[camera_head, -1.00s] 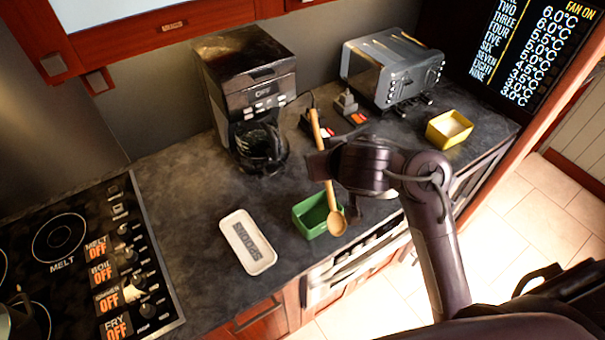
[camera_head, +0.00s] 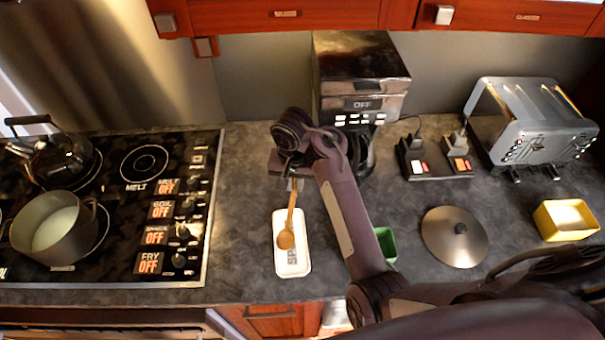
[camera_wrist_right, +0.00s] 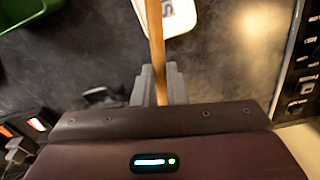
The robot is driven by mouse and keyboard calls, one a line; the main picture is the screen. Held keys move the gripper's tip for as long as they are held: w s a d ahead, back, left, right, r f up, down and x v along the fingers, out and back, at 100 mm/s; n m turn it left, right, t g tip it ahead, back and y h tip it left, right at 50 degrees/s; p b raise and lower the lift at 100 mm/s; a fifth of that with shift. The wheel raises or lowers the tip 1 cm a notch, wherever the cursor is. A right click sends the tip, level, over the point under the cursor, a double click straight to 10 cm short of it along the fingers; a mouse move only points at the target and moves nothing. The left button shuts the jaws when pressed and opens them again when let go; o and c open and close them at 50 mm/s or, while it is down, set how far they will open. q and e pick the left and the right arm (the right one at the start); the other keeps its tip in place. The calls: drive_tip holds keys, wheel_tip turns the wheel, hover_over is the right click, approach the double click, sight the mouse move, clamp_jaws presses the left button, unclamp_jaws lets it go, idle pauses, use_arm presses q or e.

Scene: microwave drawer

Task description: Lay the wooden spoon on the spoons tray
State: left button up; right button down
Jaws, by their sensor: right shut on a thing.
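The wooden spoon (camera_head: 286,239) is in my right gripper (camera_head: 292,178), which is shut on its handle. The handle also shows between the fingers of the right gripper (camera_wrist_right: 160,84) in the right wrist view, running up out of the picture. The white spoons tray (camera_head: 293,262) lies on the counter, its lettering partly visible. In the head view the spoon's bowl overlaps the tray; I cannot tell whether it touches. A corner of the tray (camera_wrist_right: 182,14) shows in the wrist view. My left gripper is not in view.
The stove (camera_head: 125,205) with a pot (camera_head: 50,243) and kettle is left of the tray. A green box (camera_head: 387,245) is partly hidden behind my right arm. A metal lid (camera_head: 455,240), yellow box (camera_head: 566,222) and toaster (camera_head: 535,120) stand right. The coffee maker (camera_head: 360,75) is behind.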

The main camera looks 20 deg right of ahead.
drive_tip(key=b, duration=0.2)
hover_over(296, 209)
drive_tip(key=shift+f, duration=2.35)
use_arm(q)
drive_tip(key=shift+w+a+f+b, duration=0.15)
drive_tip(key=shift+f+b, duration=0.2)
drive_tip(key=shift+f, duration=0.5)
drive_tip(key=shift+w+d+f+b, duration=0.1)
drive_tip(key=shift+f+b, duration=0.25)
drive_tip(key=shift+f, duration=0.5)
use_arm(e)
drive_tip(key=shift+f, duration=1.9)
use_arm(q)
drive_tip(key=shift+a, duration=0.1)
use_arm(e)
drive_tip(key=c, duration=1.3)
unclamp_jaws()
drive_tip(key=shift+c, duration=0.2)
drive_tip(key=shift+o, duration=0.4)
drive_tip(key=o, duration=0.5)
drive_tip(key=shift+c, duration=0.2)
